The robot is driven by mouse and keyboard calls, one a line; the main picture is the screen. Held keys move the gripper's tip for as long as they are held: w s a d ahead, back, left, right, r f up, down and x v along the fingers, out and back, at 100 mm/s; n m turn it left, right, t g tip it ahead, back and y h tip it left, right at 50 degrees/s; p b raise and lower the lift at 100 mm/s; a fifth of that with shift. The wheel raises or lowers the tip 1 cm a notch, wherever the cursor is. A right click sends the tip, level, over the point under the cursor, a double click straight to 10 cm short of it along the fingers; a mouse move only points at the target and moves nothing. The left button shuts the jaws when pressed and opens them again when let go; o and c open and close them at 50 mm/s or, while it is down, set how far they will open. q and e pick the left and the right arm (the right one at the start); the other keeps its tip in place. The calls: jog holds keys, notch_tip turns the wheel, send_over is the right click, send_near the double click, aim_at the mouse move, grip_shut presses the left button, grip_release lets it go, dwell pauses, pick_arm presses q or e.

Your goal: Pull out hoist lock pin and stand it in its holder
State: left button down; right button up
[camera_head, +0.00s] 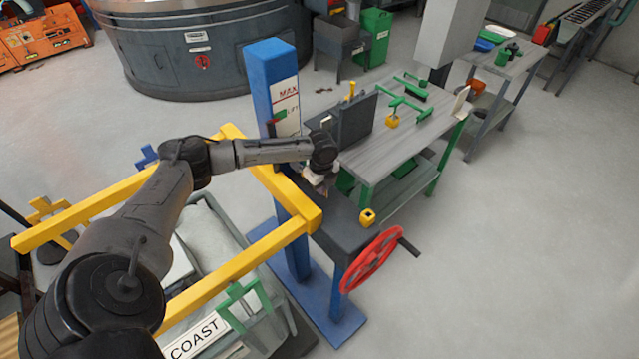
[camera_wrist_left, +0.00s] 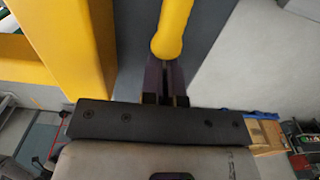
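A rounded yellow handle (camera_wrist_left: 173,32), which looks like the lock pin's grip, shows in the left wrist view. Its near end overlaps the dark fingertips of my left gripper (camera_wrist_left: 166,78). The fingers are close together with a narrow gap; whether they clamp the pin I cannot tell. In the head view my left gripper (camera_head: 318,184) points down over the dark shelf by the blue post, and the pin is hidden there. A small yellow block with a dark hole (camera_head: 367,216), perhaps the holder, sits on the shelf's near right corner. My right gripper is not in view.
The yellow frame (camera_head: 250,270) runs below my left arm, close beside the gripper. The blue post (camera_head: 262,85) stands behind it. A red handwheel (camera_head: 372,260) is at the shelf's front. A green-legged bench (camera_head: 400,145) with tools stands to the right.

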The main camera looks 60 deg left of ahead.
pick_arm(q)
jog(key=shift+w+d+p, duration=0.15)
jog(key=shift+d+p, duration=0.3)
jog(key=shift+d, duration=0.3)
jog(key=shift+w+d+p, duration=0.1)
jog(key=shift+d+p, duration=0.35)
jog(key=shift+d, duration=0.3)
jog(key=shift+w+d+p, duration=0.1)
jog(key=shift+d+p, duration=0.25)
jog(key=shift+d, duration=0.25)
jog(key=shift+d, duration=0.15)
jog(key=shift+d, duration=0.1)
jog(key=shift+w+d+r+p, duration=0.1)
jog(key=shift+w+d+p, duration=0.05)
jog(key=shift+d+p, duration=0.45)
jog(key=shift+w+d+p, duration=0.1)
jog(key=shift+d+p, duration=0.4)
jog(key=shift+d, duration=0.2)
jog(key=shift+w+d, duration=0.1)
jog(key=shift+d, duration=0.45)
